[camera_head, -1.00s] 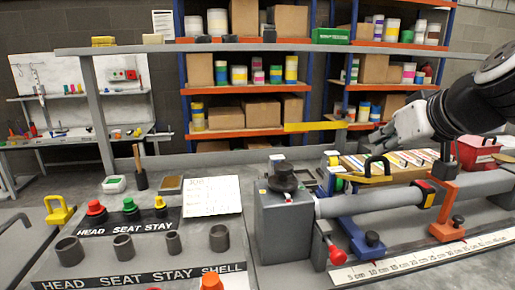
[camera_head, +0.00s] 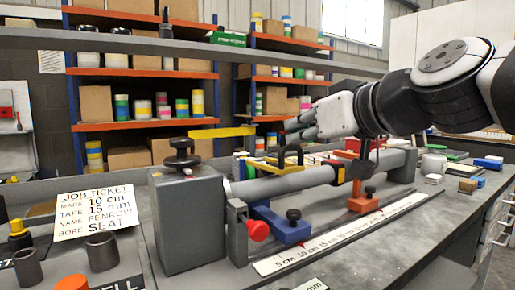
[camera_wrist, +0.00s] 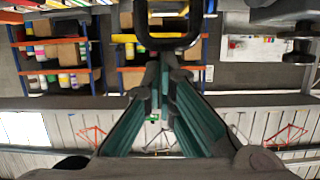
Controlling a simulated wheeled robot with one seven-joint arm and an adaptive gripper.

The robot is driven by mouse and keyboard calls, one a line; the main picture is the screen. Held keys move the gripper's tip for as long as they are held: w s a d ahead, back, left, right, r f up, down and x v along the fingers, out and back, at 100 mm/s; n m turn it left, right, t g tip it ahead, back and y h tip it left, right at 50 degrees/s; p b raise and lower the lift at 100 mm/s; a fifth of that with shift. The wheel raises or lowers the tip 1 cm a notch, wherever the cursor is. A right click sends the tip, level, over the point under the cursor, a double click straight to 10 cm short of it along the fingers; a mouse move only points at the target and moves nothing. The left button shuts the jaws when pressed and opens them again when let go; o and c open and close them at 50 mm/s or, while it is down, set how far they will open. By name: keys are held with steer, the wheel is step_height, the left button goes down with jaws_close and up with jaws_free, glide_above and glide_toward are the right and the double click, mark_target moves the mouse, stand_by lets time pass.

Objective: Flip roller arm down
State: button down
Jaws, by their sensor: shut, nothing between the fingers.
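A yellow lever (camera_head: 268,163) with a black loop handle (camera_head: 291,156) stands above the blue clamp (camera_head: 280,225) on the grey tube (camera_head: 265,187); it appears to be the roller arm, raised above the tube. My gripper (camera_head: 290,131) is shut and empty, just above and behind the loop handle in the head view. In the wrist view, my gripper's fingertips (camera_wrist: 163,62) are together, and a black loop (camera_wrist: 168,42) shows just beyond them. I cannot tell whether they touch it. The roller itself is not clear.
A grey block (camera_head: 187,222) with a black knob holds the tube's left end. An orange clamp (camera_head: 362,195) stands farther right, under my arm. A white ruler (camera_head: 335,240) lies in front.

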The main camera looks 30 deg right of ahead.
steer(key=shift+s+f+t+b, duration=0.25)
steer(key=shift+f+b, duration=0.2)
steer(key=shift+b, duration=1.05)
steer(key=s+r+p, duration=0.4)
steer(key=s+r, duration=0.1)
steer(key=s, duration=0.2)
steer(key=shift+s+r, duration=0.25)
steer(key=shift+r, duration=0.15)
steer(key=shift+t, duration=0.25)
